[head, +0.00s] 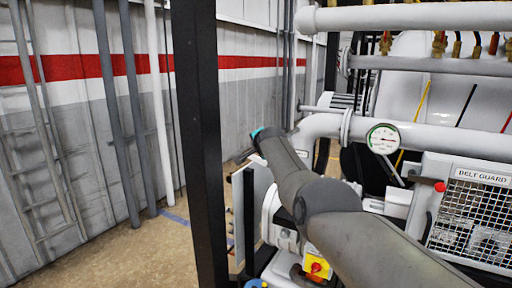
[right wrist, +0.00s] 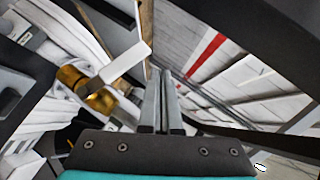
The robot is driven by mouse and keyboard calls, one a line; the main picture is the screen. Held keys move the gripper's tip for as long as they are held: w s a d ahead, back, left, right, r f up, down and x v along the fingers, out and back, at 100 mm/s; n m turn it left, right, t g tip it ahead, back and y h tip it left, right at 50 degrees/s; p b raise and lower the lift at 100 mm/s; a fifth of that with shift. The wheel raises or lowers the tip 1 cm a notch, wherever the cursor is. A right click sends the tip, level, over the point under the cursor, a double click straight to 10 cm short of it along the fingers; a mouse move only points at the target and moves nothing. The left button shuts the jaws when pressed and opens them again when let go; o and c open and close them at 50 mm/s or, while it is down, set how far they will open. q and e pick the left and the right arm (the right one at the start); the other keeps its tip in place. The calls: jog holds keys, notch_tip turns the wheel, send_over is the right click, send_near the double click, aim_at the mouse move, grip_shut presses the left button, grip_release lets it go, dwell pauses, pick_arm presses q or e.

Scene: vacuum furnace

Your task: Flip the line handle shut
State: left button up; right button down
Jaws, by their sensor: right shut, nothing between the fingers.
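A brass valve body (right wrist: 92,88) with a flat white lever (right wrist: 126,62) shows in the right wrist view, left of my right gripper; it looks like the line handle. The lever slants up and right, its free end close to the fingers' left side. I cannot tell whether they touch. My right gripper (right wrist: 163,80) is shut and empty, its two fingers together. In the head view my right arm reaches in from the lower right, ending at a teal part; its fingers and the valve cannot be made out there. My left gripper is not in view.
A black post (head: 205,150) stands left of my arm. White pipes with a round gauge (head: 382,139) run behind it. A belt guard cage (head: 475,222) is at right, a yellow and red switch (head: 317,267) below. Open floor (head: 130,255) lies at left.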

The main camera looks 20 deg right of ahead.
dwell(0.3)
jog(key=s+a+r+p, duration=0.2)
jog(key=s+r, duration=0.4)
jog(key=r, duration=0.4)
jog(key=shift+s+a+r+p, duration=0.3)
jog(key=shift+a, duration=0.6)
dwell(0.5)
